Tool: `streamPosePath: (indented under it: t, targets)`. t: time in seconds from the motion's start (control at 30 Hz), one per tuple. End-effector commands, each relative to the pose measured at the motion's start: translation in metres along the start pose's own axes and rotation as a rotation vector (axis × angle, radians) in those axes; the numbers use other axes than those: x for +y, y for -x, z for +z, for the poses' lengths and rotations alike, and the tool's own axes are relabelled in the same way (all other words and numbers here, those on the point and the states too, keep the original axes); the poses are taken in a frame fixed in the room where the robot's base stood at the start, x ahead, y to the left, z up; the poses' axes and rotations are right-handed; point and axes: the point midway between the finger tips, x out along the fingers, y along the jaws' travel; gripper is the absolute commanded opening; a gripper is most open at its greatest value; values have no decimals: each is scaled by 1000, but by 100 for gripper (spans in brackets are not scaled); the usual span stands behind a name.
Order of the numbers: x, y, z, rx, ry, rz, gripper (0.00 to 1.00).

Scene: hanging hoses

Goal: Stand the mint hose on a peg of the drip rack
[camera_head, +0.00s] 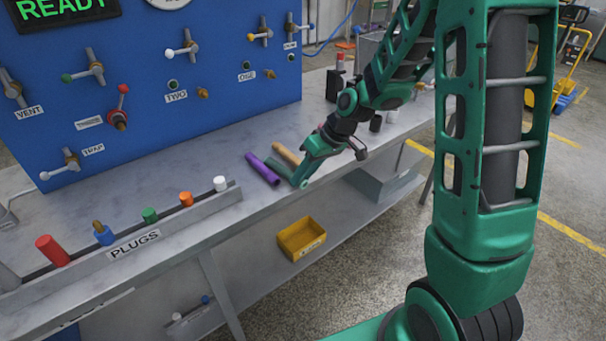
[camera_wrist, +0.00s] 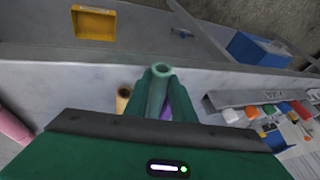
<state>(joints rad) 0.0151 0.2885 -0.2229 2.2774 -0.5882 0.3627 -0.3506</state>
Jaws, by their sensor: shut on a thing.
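The mint hose (camera_wrist: 158,88) is a short hollow tube. In the wrist view it stands out between the two green fingers of my gripper (camera_wrist: 160,97), which is shut on it, with its open end showing. Its lower part is hidden by the gripper. In the head view my gripper (camera_head: 303,178) is low at the bench's front edge, beside a purple hose (camera_head: 262,169) and a tan hose (camera_head: 287,154). I cannot make out a drip rack or its pegs in either view.
A plug rack (camera_head: 135,241) with several coloured plugs runs along the bench front, left of my gripper. A blue valve panel (camera_head: 160,100) stands behind. A yellow bin (camera_head: 302,238) sits on the lower shelf. A pink thing (camera_wrist: 12,126) shows at the wrist view's left edge.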

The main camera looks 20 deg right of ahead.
Motion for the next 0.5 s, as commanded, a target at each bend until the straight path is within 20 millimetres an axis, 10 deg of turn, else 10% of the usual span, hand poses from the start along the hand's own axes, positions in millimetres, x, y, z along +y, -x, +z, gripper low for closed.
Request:
streamPosePath:
  t: [0.17, 0.2, 0.27, 0.5]
  targets:
    - [1, -6, 4, -8, -4, 0, 0]
    - [1, -6, 4, -9, -4, 0, 25]
    - [1, -7, 5, -11, -5, 0, 39]
    - [4, -8, 6, -16, -9, 1, 41]
